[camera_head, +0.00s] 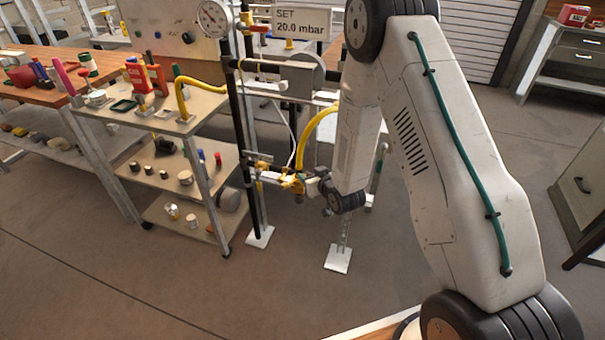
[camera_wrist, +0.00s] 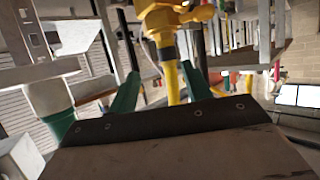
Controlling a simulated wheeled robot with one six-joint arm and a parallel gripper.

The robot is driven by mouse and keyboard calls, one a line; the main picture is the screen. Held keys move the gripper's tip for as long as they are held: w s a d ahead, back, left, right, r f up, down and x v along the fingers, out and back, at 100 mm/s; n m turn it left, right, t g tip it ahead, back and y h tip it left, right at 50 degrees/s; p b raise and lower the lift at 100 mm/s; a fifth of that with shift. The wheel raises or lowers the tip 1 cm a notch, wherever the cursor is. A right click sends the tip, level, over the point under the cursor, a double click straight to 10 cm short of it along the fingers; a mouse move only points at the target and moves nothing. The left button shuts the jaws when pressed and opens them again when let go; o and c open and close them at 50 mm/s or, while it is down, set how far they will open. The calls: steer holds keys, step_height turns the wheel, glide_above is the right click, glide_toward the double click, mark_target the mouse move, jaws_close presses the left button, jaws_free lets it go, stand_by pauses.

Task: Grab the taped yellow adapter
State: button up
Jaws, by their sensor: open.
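The yellow adapter (camera_head: 293,183) sits on the pipework of the test stand in the head view, just left of my gripper (camera_head: 318,187). It is small there, and its tape cannot be made out. In the wrist view a yellow fitting (camera_wrist: 162,22) has a dark band, which looks like tape, around its neck, and a yellow tube runs on below it. My gripper (camera_wrist: 160,72) is open, with one green finger on each side of the yellow tube. I cannot tell whether either finger touches it.
A yellow hose (camera_head: 318,120) curves above the adapter, close to my arm. A dark upright post (camera_head: 246,150) and a pressure gauge (camera_head: 213,19) stand to the left. A shelf cart (camera_head: 150,120) with several small parts is farther left. The floor in front is clear.

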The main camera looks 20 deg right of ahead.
mark_target(300, 171)
steer(key=x, duration=0.3)
steer(key=a+x, duration=0.1)
steer(key=x, duration=0.2)
steer(key=shift+w+a+f, duration=0.1)
steer(key=shift+w+a, duration=0.1)
steer(key=shift+a, duration=0.05)
steer(key=shift+w+f, duration=0.15)
steer(key=shift+w, duration=0.35)
jaws_close()
